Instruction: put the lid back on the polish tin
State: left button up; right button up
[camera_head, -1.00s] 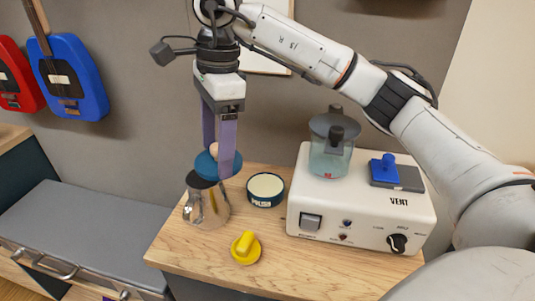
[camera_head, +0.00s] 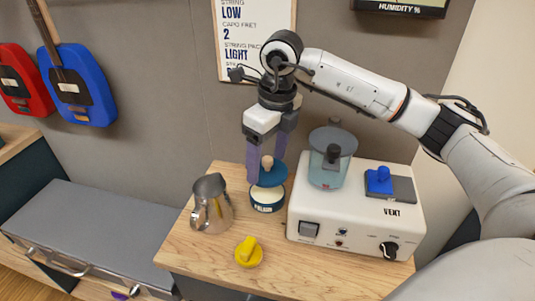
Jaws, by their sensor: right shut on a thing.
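The polish tin (camera_head: 267,205), a round dark teal tin with a cream top and a "POLISH" label, stands on the wooden bench. My right gripper (camera_head: 266,165) is shut on the knob of the blue lid (camera_head: 270,178), with its fingers pointing down. The lid is tilted and appears just above the tin, covering the back part of its top in the head view. I cannot tell whether lid and tin touch. My left gripper is not in view.
A metal jug (camera_head: 212,204) stands left of the tin. The front right of the wooden bench (camera_head: 300,270) is clear.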

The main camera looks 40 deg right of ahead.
aim_at(268, 170)
notch_tip(268, 170, down, 5)
jog(key=b, duration=0.3)
jog(key=shift+f+b, duration=0.35)
jog(key=shift+b, duration=0.1)
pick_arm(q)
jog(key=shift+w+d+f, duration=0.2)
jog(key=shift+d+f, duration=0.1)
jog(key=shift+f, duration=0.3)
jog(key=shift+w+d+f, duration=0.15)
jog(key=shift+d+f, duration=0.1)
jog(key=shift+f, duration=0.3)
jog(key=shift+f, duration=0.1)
pick_arm(e)
jog(key=shift+f, duration=0.2)
dwell(0.4)
jog(key=o, duration=1.4)
